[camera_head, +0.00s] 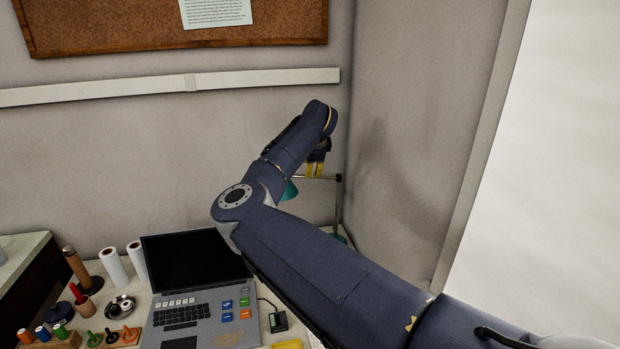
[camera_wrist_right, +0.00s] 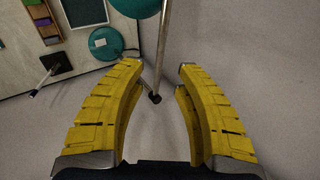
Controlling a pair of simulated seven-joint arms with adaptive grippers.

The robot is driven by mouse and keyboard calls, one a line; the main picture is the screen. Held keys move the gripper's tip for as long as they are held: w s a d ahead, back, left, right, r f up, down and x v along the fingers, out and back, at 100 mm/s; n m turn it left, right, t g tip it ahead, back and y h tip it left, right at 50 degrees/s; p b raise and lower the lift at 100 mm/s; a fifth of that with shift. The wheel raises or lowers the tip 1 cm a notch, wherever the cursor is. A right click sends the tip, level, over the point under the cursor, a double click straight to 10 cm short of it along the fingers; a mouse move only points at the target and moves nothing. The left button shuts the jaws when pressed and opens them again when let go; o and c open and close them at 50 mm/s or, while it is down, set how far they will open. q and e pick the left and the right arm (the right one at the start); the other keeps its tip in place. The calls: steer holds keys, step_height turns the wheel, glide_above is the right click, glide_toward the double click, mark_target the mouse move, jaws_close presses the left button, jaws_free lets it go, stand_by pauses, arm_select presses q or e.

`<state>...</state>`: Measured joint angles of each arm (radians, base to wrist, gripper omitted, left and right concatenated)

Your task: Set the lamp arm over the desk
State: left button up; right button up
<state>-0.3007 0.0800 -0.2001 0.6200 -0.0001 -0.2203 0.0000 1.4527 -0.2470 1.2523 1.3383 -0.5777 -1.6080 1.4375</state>
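The desk lamp stands in the back right corner in the head view, partly hidden behind my right arm. Its thin lamp arm (camera_head: 327,178) runs level from the top of a post (camera_head: 338,208), and a teal shade (camera_head: 290,190) hangs at the left. My right gripper (camera_head: 315,170) points down at the lamp arm. In the right wrist view my right gripper (camera_wrist_right: 160,67) is open. A metal lamp rod (camera_wrist_right: 162,45) with a black end shows between the yellow fingertips; I cannot tell whether they touch it. Teal lamp parts (camera_wrist_right: 105,43) show beyond. My left gripper is out of view.
An open laptop (camera_head: 185,318) sits on the desk, left of my arm. Left of it are white rolls (camera_head: 113,267), a small dish (camera_head: 119,306) and thread spools. Walls close in behind and to the right of the lamp. A cork board (camera_head: 120,25) hangs above.

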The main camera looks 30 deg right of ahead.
steer(key=x, duration=0.7)
steer(key=shift+d+f, duration=0.1)
steer(key=shift+f, duration=0.05)
steer(key=shift+o, duration=0.5)
jaws_close()
